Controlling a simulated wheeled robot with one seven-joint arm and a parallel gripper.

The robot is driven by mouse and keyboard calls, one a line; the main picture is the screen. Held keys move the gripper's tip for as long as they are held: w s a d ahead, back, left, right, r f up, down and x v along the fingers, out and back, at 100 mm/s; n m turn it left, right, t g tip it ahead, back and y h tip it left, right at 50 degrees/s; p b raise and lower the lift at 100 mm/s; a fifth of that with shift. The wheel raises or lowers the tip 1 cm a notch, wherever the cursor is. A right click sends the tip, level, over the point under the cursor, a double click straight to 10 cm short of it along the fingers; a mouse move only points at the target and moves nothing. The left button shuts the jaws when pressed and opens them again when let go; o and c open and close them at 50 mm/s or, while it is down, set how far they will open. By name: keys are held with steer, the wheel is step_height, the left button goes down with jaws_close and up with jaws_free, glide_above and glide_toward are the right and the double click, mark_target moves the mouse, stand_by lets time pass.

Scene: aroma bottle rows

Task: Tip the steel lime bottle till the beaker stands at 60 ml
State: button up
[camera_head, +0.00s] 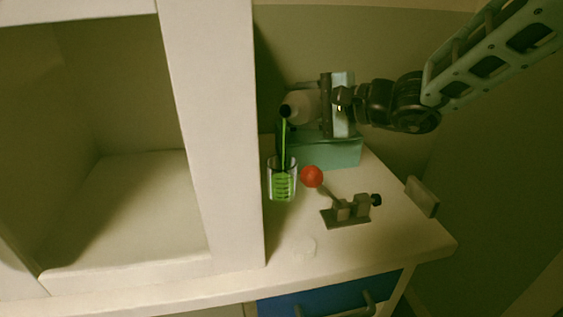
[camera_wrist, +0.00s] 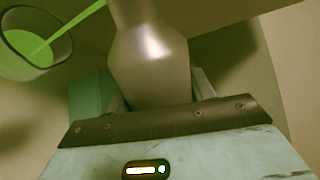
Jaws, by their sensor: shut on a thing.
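My gripper (camera_head: 330,105) is shut on the steel bottle (camera_head: 300,107) and holds it tipped on its side, with its dark mouth toward the left. In the wrist view the bottle (camera_wrist: 150,62) shows between the jaws, its mouth out of frame. A thin green stream runs from the mouth down into the clear beaker (camera_head: 272,168). The beaker stands upright on the counter below the mouth and holds green liquid. In the wrist view the beaker (camera_wrist: 8,62) is at the upper left, with the stream entering it. The level against its marks is too small to read.
A teal box (camera_head: 340,153) stands behind the beaker, under my gripper. A toggle clamp (camera_head: 345,212) with a red ball knob (camera_head: 311,177) is close to the beaker's right. A white cabinet wall (camera_head: 215,130) rises at left. The front counter (camera_head: 350,252) is mostly clear.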

mark_target(312, 92)
stand_by(0.3)
steer(key=shift+w+m+g+y, duration=0.1)
steer(key=shift+m+g+y, duration=0.25)
steer(key=shift+m, duration=0.85)
steer(key=r+m+p, duration=0.1)
steer(key=p, duration=0.1)
steer(key=shift+s+a+r+m+y+p, duration=0.1)
steer(key=shift+s+r+m+y+p, duration=0.15)
steer(key=shift+r+m+p, duration=0.15)
steer(key=shift+s+a+r+m+g+y+p, duration=0.15)
steer(key=shift+r+m+g+p, duration=0.1)
steer(key=shift+m+p, duration=0.15)
steer(key=shift+s+r+m+g+y+p, duration=0.1)
steer(key=shift+r+m+y+p, duration=0.15)
steer(key=shift+m, duration=0.25)
steer(key=shift+s+a+m+p, duration=0.1)
steer(key=shift+s+m+p, duration=0.15)
steer(key=shift+m, duration=0.25)
steer(key=shift+w+r, duration=0.1)
